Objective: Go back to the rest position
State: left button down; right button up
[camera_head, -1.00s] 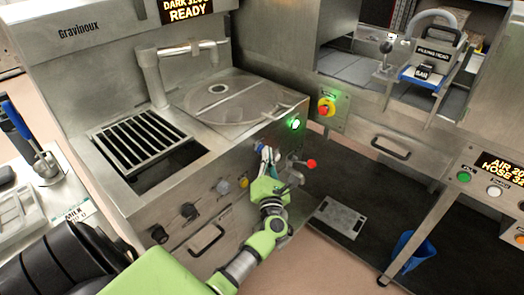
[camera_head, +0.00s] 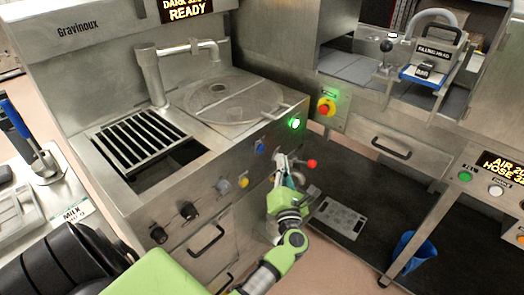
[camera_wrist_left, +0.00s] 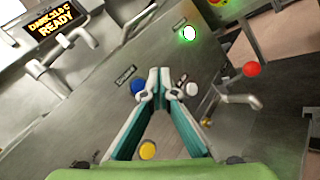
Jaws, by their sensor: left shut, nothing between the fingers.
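My left gripper (camera_head: 288,174) is in front of the steel machine's front panel, beside the lever with the red knob (camera_head: 311,163). It is empty. In the left wrist view its two teal-lined fingers (camera_wrist_left: 158,76) meet at the tips, so it is shut. There the tips overlap the panel between a blue knob (camera_wrist_left: 138,87) and a white one (camera_wrist_left: 190,89); I cannot tell the exact gap to the panel. The green arm reaches in from the bottom of the head view. My right gripper is not in view.
The steel machine (camera_head: 190,240) has a lit green button (camera_head: 294,123), a blue knob (camera_head: 259,146) and a drain grate (camera_head: 138,138). A red stop button (camera_head: 325,107) is on the neighbouring unit. A blue bin (camera_head: 415,250) and a grey floor plate (camera_head: 338,218) lie right of the arm.

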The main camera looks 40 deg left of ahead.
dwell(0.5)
pick_arm(q)
jog(key=s+d+f+m+t+h, duration=0.1)
jog(key=d+f+m+h, duration=0.35)
jog(key=f+m, duration=0.35)
jog(key=s+d+f+m+h, duration=0.1)
jog(key=d+f+m+h, duration=0.35)
jog(key=f+m, duration=0.35)
jog(key=s+d+f+m+g+h, duration=0.2)
jog(key=s+d+f+m, duration=0.15)
jog(key=f, duration=0.55)
jog(key=s+d+f+m+g+h, duration=0.1)
jog(key=s+d+f+m, duration=0.1)
jog(key=s+f+m, duration=0.45)
jog(key=s+f+m+g+h, duration=0.2)
jog(key=s+f+m+g, duration=0.5)
jog(key=s+f, duration=1.15)
jog(key=s+a+f+m+g, duration=0.1)
jog(key=s+f+m+g, duration=0.1)
jog(key=s, duration=0.8)
jog(key=s+a+f+m+g+y, duration=0.1)
jog(key=s+a+f+m+g, duration=0.1)
jog(key=s, duration=0.9)
jog(key=shift+a+f+m+g, duration=0.2)
jog(key=shift+f+m+g, duration=0.4)
jog(key=shift+m, duration=0.5)
